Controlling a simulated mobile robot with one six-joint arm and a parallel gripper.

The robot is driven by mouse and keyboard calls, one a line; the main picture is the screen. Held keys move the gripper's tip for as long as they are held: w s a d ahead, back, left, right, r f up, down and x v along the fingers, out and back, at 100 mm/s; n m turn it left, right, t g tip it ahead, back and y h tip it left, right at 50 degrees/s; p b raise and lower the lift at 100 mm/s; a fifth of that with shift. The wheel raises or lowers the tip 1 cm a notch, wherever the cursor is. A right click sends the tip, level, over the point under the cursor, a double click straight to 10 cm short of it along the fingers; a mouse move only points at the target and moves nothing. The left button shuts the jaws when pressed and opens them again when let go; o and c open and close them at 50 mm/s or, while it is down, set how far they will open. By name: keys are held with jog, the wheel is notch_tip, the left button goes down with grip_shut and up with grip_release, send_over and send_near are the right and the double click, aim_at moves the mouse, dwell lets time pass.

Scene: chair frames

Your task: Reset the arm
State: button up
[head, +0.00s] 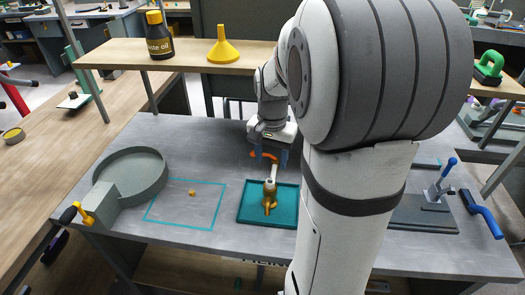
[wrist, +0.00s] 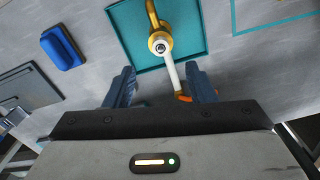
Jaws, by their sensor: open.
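My gripper (head: 270,158) is in the middle of the workbench, at the far side of a teal tray (head: 246,217). Its two blue fingers are apart in the wrist view (wrist: 163,88). A brass fitting (head: 269,204) with a white lever (head: 273,174) stands in the tray. In the wrist view the white lever (wrist: 170,72) runs from the brass fitting toward the gap between the fingers. Its orange end (wrist: 183,97) lies close to the right finger. I cannot tell whether they touch. My arm hides part of the bench to the right.
A shelf (head: 185,62) behind holds a waste oil bottle (head: 158,38) and a yellow funnel (head: 222,48). A round grey pan (head: 130,172) stands left. A small brass piece (head: 192,193) lies inside a teal outline. A blue-handled tool (head: 486,221) lies right.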

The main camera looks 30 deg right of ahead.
jog(key=s+a+r+n+t, duration=0.3)
jog(key=s+a+n, duration=0.6)
jog(key=s+a, duration=0.2)
jog(key=shift+s+a+r, duration=0.2)
jog(key=shift+s+r, duration=0.2)
jog(key=shift+s, duration=0.25)
